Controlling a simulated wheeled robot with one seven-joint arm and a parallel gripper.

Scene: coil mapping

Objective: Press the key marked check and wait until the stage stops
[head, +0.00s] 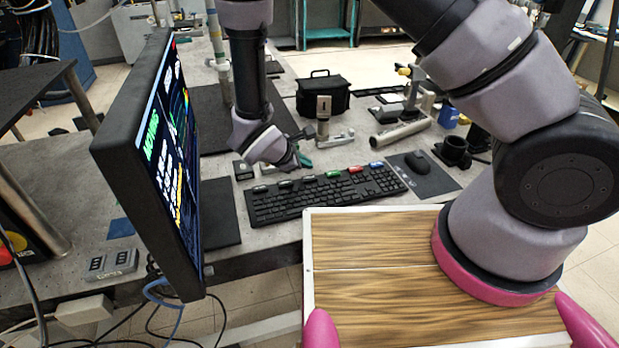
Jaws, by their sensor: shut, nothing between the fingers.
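A black keyboard (325,193) lies on the grey bench. Several larger keys stand along its back edge, including a green key (333,174), a red key (355,169) and a blue key (376,165); others are dark. Their labels are too small to read, so I cannot tell which is marked check. The monitor (165,150) at left is seen at a steep angle, with a large green word that appears to read MOVING. My gripper (293,163) is low behind the keyboard's back edge, near the dark keys, mostly hidden by my wrist. It is shut and empty; contact with a key is not visible.
A mouse (417,162) lies on a dark mat (432,181) right of the keyboard. A black bag (323,96), a metal fixture (323,128) and a metal tube (400,133) stand or lie behind. A small control box (112,264) sits at front left.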

